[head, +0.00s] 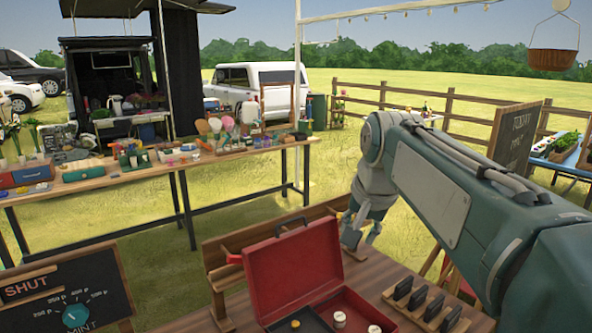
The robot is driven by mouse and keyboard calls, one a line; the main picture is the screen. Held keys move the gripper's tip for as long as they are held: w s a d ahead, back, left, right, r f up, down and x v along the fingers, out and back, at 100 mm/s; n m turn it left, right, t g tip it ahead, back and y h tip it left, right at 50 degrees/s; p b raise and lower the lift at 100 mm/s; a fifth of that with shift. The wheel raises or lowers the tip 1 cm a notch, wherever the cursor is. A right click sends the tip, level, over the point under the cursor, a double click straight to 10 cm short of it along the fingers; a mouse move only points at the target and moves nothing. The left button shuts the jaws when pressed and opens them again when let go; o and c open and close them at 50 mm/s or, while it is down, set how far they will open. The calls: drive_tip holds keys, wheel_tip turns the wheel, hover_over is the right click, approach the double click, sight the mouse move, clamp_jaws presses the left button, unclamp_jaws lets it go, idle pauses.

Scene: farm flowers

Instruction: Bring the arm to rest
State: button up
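My arm reaches in from the right edge and bends down at its far elbow. My gripper (360,236) hangs below that elbow, pointing down, above the far side of the wooden table (395,275). Its fingers look spread apart, with nothing seen between them. It is behind and to the right of the open red case (291,262), and it appears clear of the case. The gripper is small in this view, so its exact height above the table is hard to tell.
The red case holds small round pieces (340,319). Several dark blocks stand in a wooden rack (425,303) to its right. A chalkboard with a teal dial (75,315) reads SHUT at lower left. A long goods table (120,182) stands beyond, with grass between.

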drive_tip(key=s+d+f+n, duration=0.2)
drive_tip(key=s+f, duration=0.5)
drive_tip(key=s, duration=0.3)
drive_tip(key=s+d+f+n+t+h, duration=0.1)
drive_tip(key=s+d+f+n, duration=0.1)
drive_tip(key=s+f, duration=0.5)
drive_tip(key=s+n, duration=0.1)
drive_tip(key=s, duration=0.3)
drive_tip(key=shift+d+f, duration=0.3)
drive_tip(key=shift+f, duration=0.1)
